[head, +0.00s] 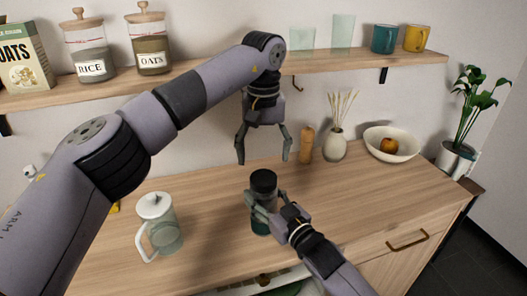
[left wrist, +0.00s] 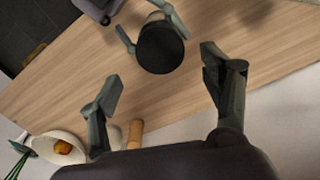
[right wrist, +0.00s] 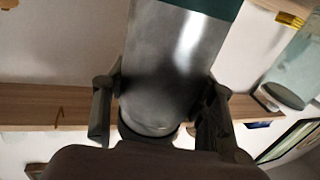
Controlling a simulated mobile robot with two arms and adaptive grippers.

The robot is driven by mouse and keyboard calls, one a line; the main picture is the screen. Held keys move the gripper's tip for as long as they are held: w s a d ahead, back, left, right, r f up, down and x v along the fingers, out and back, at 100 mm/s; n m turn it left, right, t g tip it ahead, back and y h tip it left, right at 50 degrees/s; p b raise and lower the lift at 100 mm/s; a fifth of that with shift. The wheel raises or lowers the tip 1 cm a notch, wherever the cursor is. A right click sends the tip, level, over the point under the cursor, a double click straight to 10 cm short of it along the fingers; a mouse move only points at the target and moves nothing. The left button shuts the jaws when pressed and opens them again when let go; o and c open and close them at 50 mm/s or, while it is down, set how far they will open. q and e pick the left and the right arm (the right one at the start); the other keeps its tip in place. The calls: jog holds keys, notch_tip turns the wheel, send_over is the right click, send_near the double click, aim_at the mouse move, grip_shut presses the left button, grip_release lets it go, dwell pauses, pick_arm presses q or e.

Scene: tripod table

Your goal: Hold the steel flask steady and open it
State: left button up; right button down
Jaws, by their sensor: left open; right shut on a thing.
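The steel flask (head: 262,224) is upright over the wooden counter, with a dark green lower part and a black lid (head: 263,181) on top. My right gripper (head: 266,204) is shut around its body from the front right. In the right wrist view the shiny steel body (right wrist: 168,65) fills the space between the fingers, with a green band at the picture's top. My left gripper (head: 264,159) is open and empty, pointing down above the lid without touching it. In the left wrist view the round lid (left wrist: 160,47) lies between and just beyond the spread fingers.
A glass pitcher (head: 159,225) with a white lid stands left of the flask. Behind are a wooden mill (head: 306,145), a reed vase (head: 335,147) and a bowl (head: 405,152) with an orange fruit. A shelf (head: 200,66) with jars and mugs runs above. The counter right of the flask is clear.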

aim_at(264, 177)
pick_arm(q)
jog(key=shift+f+m, duration=0.2)
jog(key=shift+m, duration=0.2)
notch_tip(264, 177, down, 8)
jog(key=shift+r, duration=0.15)
jog(key=shift+c, duration=0.6)
